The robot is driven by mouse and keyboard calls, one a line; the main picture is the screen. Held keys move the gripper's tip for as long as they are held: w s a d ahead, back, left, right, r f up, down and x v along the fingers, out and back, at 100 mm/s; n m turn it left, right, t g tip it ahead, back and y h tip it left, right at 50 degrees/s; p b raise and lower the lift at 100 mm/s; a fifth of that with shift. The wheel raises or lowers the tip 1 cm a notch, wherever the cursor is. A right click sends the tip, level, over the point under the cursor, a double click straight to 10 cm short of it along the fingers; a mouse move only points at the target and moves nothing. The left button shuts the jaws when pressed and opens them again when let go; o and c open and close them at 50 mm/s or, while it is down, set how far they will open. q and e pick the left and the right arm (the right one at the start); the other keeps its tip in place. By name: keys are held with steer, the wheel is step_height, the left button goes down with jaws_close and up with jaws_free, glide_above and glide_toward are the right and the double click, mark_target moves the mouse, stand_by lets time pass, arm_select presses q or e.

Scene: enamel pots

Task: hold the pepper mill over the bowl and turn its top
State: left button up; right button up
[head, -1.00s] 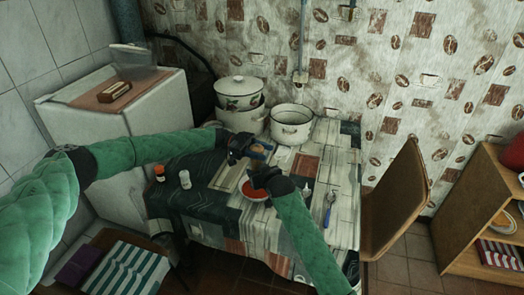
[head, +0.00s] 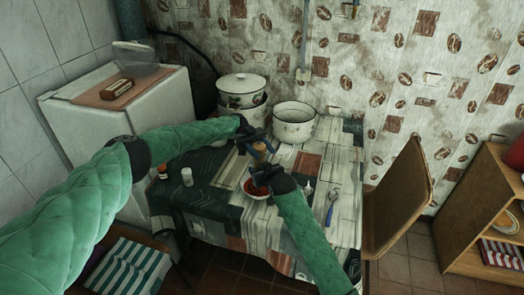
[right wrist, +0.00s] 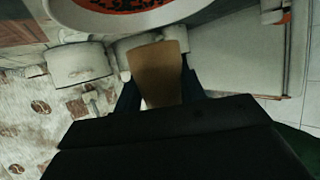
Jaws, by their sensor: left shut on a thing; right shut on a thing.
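The pepper mill (head: 261,148) is a small brown wooden piece between my two grippers, mostly hidden by them in the head view. In the right wrist view its brown body (right wrist: 158,72) sits between the dark fingers. My right gripper (head: 265,167) is shut on it from the front. My left gripper (head: 254,141) is shut on it from the far left side; its exact grip is hard to see. The bowl (head: 250,190), white with red contents, stands on the table just below the right gripper. Its white rim and red contents also show at the top of the right wrist view (right wrist: 85,22).
A white-capped shaker (head: 187,177) and a red-capped jar (head: 163,171) stand left. A blue-handled utensil (head: 330,213) lies right. A chair (head: 400,190) borders the table.

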mark_target(262, 147)
stand_by(0.3)
arm_select(q)
steer(key=o, duration=1)
step_height(262, 147, up, 10)
steer(key=shift+r, duration=0.1)
